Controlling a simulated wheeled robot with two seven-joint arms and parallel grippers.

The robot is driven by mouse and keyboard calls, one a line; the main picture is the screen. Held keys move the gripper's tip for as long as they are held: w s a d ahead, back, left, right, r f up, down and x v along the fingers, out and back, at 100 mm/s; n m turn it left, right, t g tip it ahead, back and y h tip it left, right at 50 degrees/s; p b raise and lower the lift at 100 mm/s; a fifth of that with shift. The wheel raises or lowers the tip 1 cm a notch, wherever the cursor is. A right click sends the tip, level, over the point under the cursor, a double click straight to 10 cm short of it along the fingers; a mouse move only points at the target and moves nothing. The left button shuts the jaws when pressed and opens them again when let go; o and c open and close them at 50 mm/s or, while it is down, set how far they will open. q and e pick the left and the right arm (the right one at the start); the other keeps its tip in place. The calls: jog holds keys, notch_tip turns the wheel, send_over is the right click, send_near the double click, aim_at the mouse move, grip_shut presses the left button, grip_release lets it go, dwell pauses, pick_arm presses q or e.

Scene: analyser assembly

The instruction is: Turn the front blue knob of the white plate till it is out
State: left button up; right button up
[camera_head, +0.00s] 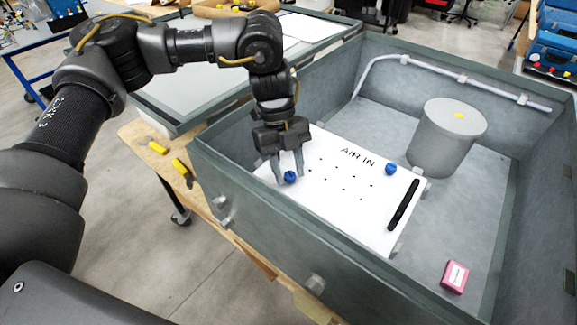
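The white plate (335,205) lies inside the grey open case, with "AIR IN" printed on it, several small dark holes and a black bar handle at its right. One blue knob (290,177) is at the plate's left end; another blue knob (390,169) is near its far right edge. My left gripper (290,176) points down over the left knob, with its two fingers apart on either side of it. The fingers look open, with slim gaps beside the knob; contact cannot be made out. My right gripper is not in view.
The grey case (260,225) has raised walls around the plate. A grey cylinder (445,140) stands behind it, with a pipe (450,75) along the back wall. A small pink box (455,277) lies at the front right. Yellow items (180,167) lie on the wooden bench outside.

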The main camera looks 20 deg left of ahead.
pick_arm(q)
grip_shut()
jog(key=n, duration=0.2)
jog(key=n+t+h, duration=0.1)
jog(key=n, duration=0.2)
jog(key=shift+s+a+t, duration=0.1)
jog(key=shift+t, duration=0.2)
jog(key=shift+o, duration=1.3)
grip_release()
jog(key=shift+r, duration=0.1)
jog(key=v, duration=1)
jog(key=shift+a+r+b, duration=0.25)
jog(key=shift+b, duration=0.15)
